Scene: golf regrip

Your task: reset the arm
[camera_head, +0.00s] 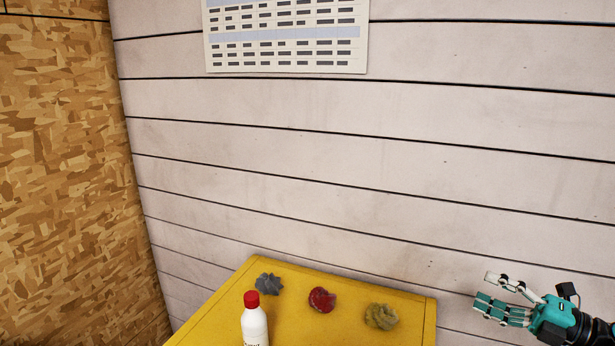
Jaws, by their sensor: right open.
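My right gripper (490,296) is at the lower right, with teal and white fingers pointing left. It is open and empty, to the right of the yellow table and apart from everything on it. My left gripper is not in view.
A yellow table (220,318) stands at the bottom centre. On it are a white bottle (255,325) with a red cap, a grey crumpled piece (268,284), a red piece (321,299) and a yellowish crumpled piece (381,316). A pale plank wall (350,150) rises behind, with a chart (287,35).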

